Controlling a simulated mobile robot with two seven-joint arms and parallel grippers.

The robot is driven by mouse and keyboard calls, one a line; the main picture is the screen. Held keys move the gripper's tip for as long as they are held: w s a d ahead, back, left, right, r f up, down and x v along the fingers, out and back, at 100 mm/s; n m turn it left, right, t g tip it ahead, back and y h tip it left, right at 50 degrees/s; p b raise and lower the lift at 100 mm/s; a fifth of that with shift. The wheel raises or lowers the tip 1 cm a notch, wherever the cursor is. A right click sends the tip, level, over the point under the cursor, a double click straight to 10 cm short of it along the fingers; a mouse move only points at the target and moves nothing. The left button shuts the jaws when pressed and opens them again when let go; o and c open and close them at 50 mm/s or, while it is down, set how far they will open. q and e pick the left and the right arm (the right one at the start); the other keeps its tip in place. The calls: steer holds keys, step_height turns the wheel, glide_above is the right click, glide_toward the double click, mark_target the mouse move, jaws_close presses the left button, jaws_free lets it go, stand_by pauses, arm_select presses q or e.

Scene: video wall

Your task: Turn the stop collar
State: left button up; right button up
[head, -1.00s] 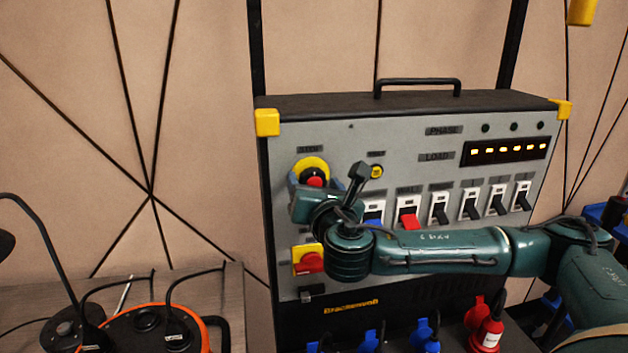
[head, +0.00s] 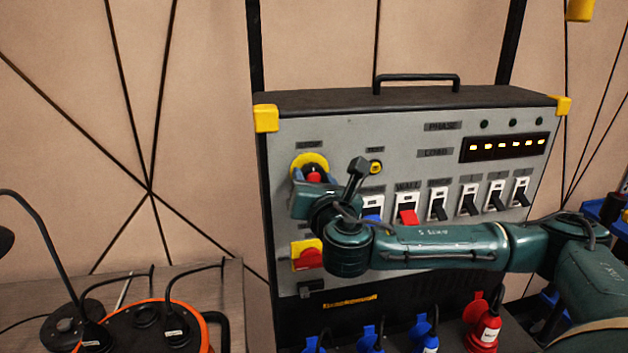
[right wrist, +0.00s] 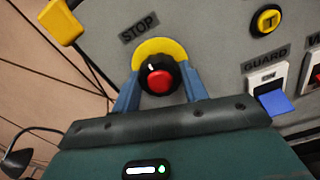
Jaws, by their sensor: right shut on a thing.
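The stop collar is a black ring around a red button on a yellow round plate; it shows in the right wrist view (right wrist: 147,71) under the label STOP. The red button (right wrist: 159,81) sits in its middle, and it also shows in the head view (head: 313,175). My right gripper (right wrist: 158,88) has its two blue fingers on either side of the black collar and is shut on it. In the head view my right gripper (head: 313,182) partly covers the collar at the panel's upper left. My left gripper is in neither view.
The grey panel (head: 400,135) carries a row of switches, one with a blue flap (right wrist: 277,102). A red rotary switch (head: 308,257) on a yellow plate sits below my gripper. An orange-rimmed cable reel (head: 140,330) stands at lower left. Plugs line the panel's bottom.

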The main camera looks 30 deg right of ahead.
steer(key=shift+f+m, duration=0.1)
steer(key=shift+m, duration=0.2)
steer(key=m+b, duration=0.1)
steer(key=m, duration=0.2)
steer(key=shift+m, duration=0.3)
steer(key=shift+m+b, duration=0.55)
steer(key=shift+m, duration=1.35)
steer(key=shift+d, duration=0.1)
steer(key=o, duration=1)
